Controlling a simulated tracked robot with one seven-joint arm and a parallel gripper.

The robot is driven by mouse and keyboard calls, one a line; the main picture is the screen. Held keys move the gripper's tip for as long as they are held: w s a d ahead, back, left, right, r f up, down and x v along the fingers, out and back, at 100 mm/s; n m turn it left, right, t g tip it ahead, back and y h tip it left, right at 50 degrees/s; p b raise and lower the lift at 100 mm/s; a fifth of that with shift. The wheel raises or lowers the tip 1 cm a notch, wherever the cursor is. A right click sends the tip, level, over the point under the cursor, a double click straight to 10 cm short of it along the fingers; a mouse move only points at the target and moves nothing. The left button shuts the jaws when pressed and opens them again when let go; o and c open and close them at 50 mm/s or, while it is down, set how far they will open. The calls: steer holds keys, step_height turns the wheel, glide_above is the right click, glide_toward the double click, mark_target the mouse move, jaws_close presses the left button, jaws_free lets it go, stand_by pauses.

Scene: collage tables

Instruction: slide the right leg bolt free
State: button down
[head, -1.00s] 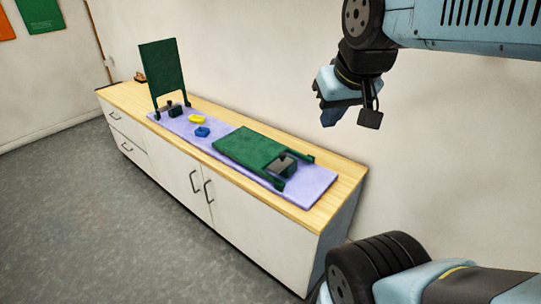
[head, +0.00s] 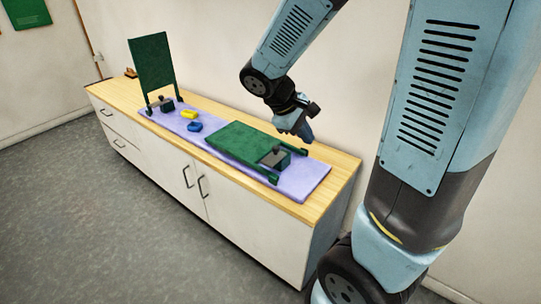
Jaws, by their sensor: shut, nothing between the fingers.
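A green panel with two short legs (head: 243,143) lies flat on the lavender mat (head: 305,180). A grey block with a small dark knob (head: 273,158) sits between its legs at the right end. A second green panel (head: 152,62) stands upright at the left end, with a dark block (head: 166,104) between its legs. I cannot tell which part is the right leg bolt. My gripper (head: 306,133) is shut and empty, pointing down beside the far leg of the flat panel, apparently above it. Its exact gap to the leg cannot be told.
A yellow piece (head: 189,114) and a blue piece (head: 194,127) lie on the mat between the panels. The wooden counter (head: 335,173) stands along the wall. A small brown object (head: 130,73) is at its far left end.

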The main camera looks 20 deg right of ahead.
mark_target(273, 151)
steer(key=w+a+f+n+t+h, duration=0.2)
steer(key=w+a+f+n+t, duration=0.2)
steer(key=f+n, duration=0.2)
steer(key=w+a+f+n+t+h, duration=0.2)
steer(key=w+a+f+n+t, duration=0.2)
steer(key=f+n, duration=0.3)
steer(key=w+a+f+n+t+h, duration=0.1)
steer(key=w+a+f+n+t, duration=0.3)
steer(key=f, duration=0.6)
steer(key=w+n, duration=0.2)
steer(key=n, duration=0.1)
steer(key=shift+w+a+h, duration=0.15)
steer(key=shift+w+h, duration=0.05)
steer(key=shift+h, duration=0.2)
steer(key=shift+f, duration=0.1)
steer(key=x, duration=1.4)
steer(key=shift+w, duration=0.1)
